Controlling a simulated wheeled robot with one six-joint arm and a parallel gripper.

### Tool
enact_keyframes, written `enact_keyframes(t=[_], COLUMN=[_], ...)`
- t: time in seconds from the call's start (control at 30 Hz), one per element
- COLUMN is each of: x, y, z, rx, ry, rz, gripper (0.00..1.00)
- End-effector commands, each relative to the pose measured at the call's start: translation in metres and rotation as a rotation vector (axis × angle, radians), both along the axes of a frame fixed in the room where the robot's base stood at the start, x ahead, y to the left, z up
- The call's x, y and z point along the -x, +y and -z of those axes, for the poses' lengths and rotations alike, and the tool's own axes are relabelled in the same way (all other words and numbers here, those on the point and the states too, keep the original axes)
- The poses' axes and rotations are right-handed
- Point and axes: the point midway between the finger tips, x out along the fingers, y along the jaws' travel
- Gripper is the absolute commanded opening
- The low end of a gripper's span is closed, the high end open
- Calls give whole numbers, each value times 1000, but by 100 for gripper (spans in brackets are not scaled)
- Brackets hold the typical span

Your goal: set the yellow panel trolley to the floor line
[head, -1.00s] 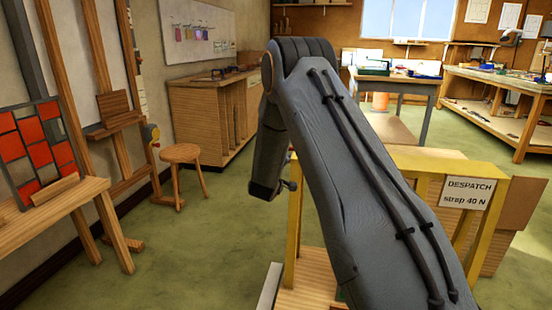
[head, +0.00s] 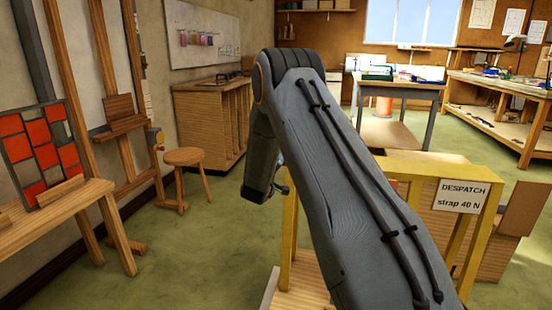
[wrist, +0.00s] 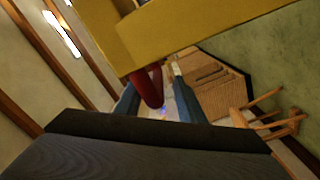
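The yellow panel trolley (head: 400,168) stands in front of me, a yellow frame on a wooden base (head: 303,285). A sign (head: 463,195) on it reads "DESPATCH strap 40 N". My arm hides much of its middle. In the wrist view a yellow beam (wrist: 190,30) crosses the top, and a red rounded bar (wrist: 150,88) hangs below it. My gripper (wrist: 157,104) has its two fingers apart, with the red bar showing between them; I cannot tell whether they touch it. A pale strip (head: 269,287) lies beside the base; I cannot tell whether it is the floor line.
A wooden stool (head: 184,157) stands at left on open green floor (head: 205,235). A bench (head: 75,205) holds a red leaded panel (head: 38,150) at far left. A cabinet (head: 210,120) and workbenches (head: 505,105) stand behind. A brown box (head: 522,205) is at right by the trolley.

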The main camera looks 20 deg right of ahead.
Motion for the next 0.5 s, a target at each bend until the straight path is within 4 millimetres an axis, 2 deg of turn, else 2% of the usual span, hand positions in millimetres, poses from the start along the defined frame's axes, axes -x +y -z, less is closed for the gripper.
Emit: enact_keyframes(t=[0.5], x=[0], y=[-1], z=[-2], rx=[2], ry=[-4], rz=[1], gripper=[33])
